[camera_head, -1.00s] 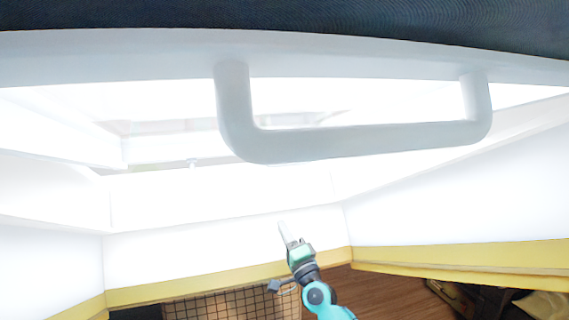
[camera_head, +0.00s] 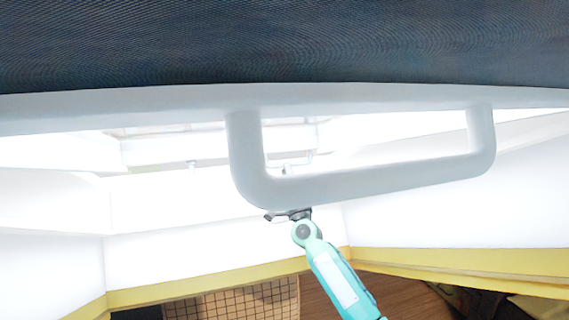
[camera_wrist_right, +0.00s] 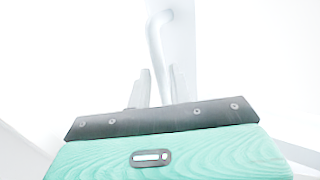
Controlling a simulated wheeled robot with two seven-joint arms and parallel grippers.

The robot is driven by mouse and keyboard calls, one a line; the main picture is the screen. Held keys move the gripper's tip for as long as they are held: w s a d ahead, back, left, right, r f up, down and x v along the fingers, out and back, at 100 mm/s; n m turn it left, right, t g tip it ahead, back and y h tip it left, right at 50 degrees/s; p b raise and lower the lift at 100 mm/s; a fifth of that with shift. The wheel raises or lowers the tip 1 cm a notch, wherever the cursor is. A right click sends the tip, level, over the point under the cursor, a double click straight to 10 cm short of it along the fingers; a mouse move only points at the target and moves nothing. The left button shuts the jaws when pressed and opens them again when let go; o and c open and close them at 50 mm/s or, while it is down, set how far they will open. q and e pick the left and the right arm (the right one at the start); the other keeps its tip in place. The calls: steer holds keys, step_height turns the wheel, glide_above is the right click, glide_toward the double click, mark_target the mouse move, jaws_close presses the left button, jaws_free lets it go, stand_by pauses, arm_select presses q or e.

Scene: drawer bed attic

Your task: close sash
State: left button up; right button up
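The sash is a wide white bar (camera_head: 360,97) with a dark, fine-textured panel (camera_head: 290,45) above it, tilted across the top of the head view. A thick white U-shaped handle (camera_head: 385,182) hangs from the bar. My right arm reaches up from below, and its wrist is just under the handle's lower left corner; the handle hides most of the gripper there. My left gripper is not in view.
Bright white window-recess walls (camera_head: 430,195) surround the opening, with yellow trim (camera_head: 460,262) along their lower edge. Below are a wooden floor (camera_head: 395,295) and a grid-patterned surface (camera_head: 235,302). The space between the handle and lower trim is mostly free.

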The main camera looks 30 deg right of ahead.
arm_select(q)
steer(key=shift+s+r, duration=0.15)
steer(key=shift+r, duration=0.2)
arm_select(e)
steer(key=shift+x, duration=1.65)
